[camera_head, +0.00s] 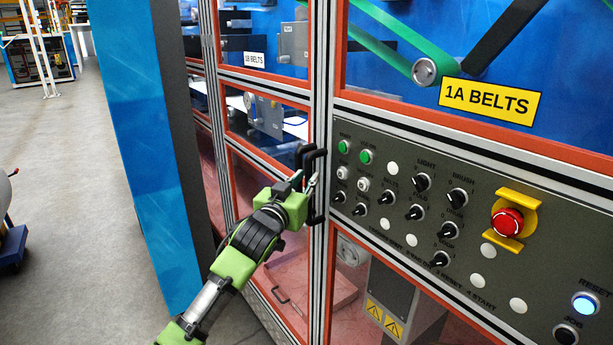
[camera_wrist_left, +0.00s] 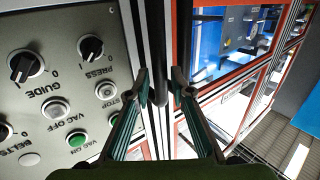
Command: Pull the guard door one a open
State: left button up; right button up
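The guard door marked 1A BELTS (camera_head: 490,100) has a red-orange frame and clear panes. It stands at the right in the head view and looks shut. Two black upright handles sit side by side at the seam with the door marked 1B; the right one (camera_head: 320,180) is beside the control panel. My green left gripper (camera_head: 306,183) is at these handles. In the left wrist view, the left gripper's fingers (camera_wrist_left: 161,88) are apart, with one black handle bar (camera_wrist_left: 156,50) between them. Whether they touch it I cannot tell. My right gripper is out of view.
A grey control panel (camera_head: 400,235) with knobs, lit buttons and a red emergency stop (camera_head: 508,222) is right of the handles. The 1B BELTS door (camera_head: 262,62) is on the left. A blue panel (camera_head: 150,150) stands further left, beside open grey floor (camera_head: 60,200).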

pick_arm(q)
jog(key=shift+w+d, duration=0.15)
jog(key=shift+w, duration=0.35)
jog(key=shift+c, duration=0.3)
grip_shut()
